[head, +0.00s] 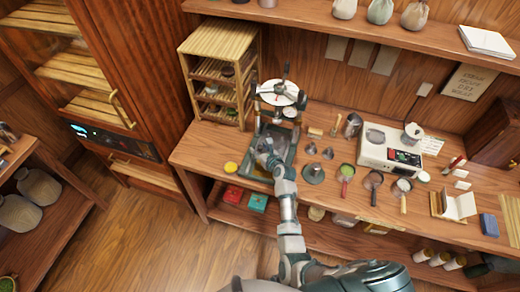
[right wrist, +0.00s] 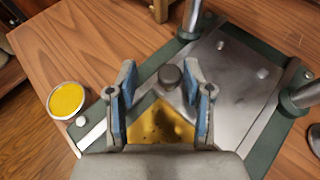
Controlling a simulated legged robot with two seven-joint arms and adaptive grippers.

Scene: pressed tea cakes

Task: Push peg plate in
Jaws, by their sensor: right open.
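The peg plate (right wrist: 232,85) is a grey metal sheet with small round studs and a dark knob (right wrist: 170,76) near its left corner. It lies in the green-framed base of the press (head: 283,150), partly over a stained yellow surface (right wrist: 160,126) that shows bare at its near left. My right gripper (right wrist: 160,84) is open, with its blue-padded fingers apart on either side of the knob; I cannot tell whether they touch it. In the head view my right gripper (head: 266,152) is over the press base and hides part of it. My left gripper is not in view.
Press posts (right wrist: 298,97) rise beside the plate. A yellow-filled round tin (right wrist: 66,100) sits left of the base. A wooden rack (head: 215,75) stands behind left. Funnels (head: 314,173), strainers and a white scale (head: 388,150) occupy the counter to the right.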

